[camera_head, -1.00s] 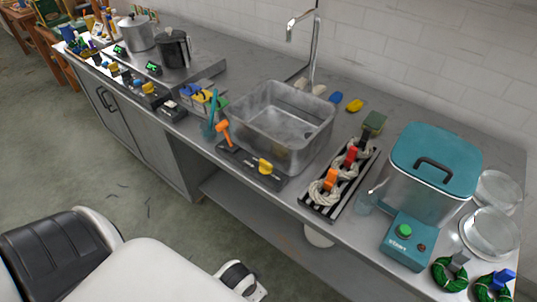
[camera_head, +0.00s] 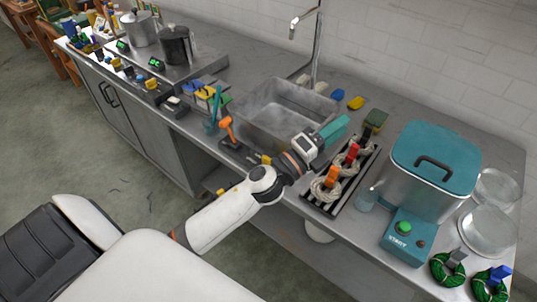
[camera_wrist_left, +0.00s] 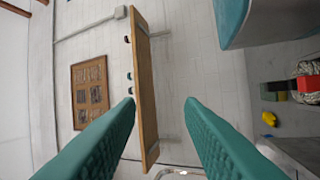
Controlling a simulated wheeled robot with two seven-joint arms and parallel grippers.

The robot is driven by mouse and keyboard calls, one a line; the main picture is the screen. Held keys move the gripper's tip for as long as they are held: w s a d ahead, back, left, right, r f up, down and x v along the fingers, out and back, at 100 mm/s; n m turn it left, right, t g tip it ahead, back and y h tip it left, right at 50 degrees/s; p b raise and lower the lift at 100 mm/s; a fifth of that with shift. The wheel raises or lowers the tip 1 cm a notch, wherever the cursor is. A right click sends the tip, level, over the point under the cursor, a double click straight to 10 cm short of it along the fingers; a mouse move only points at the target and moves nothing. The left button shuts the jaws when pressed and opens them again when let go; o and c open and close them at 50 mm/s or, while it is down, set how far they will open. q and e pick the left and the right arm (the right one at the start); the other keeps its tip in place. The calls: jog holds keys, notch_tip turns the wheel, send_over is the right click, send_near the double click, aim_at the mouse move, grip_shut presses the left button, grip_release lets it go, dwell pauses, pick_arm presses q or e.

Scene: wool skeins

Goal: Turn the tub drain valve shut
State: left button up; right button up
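The metal tub (camera_head: 250,112) is set in the steel counter under a tall faucet (camera_head: 316,50). An orange lever (camera_head: 226,126) stands on a dark strip at the tub's front left. A yellow handle (camera_head: 266,159) on the same strip is partly hidden by my left arm. I cannot tell for sure which of the two is the drain valve. My left gripper (camera_head: 335,129), with teal fingers, is over the tub's right edge, right of both handles. In the left wrist view its fingers (camera_wrist_left: 160,108) are wide apart with nothing between them. My right gripper is out of view.
A teal-lidded machine (camera_head: 433,160) stands further right.

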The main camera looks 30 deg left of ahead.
pick_arm(q)
jog(key=d+r+m+g+h, duration=0.2)
jog(key=d+m+g+h, duration=0.3)
jog(key=m, duration=0.4)
jog(key=m+g+y, duration=1.3)
jog(key=m+g, duration=0.2)
jog(key=m, duration=0.6)
send_near(268, 159)
notch_tip(268, 159, down, 9)
jog(key=shift+r+p, duration=0.2)
jog(key=shift+p, duration=0.8)
jog(key=shift+w, duration=0.1)
grip_shut()
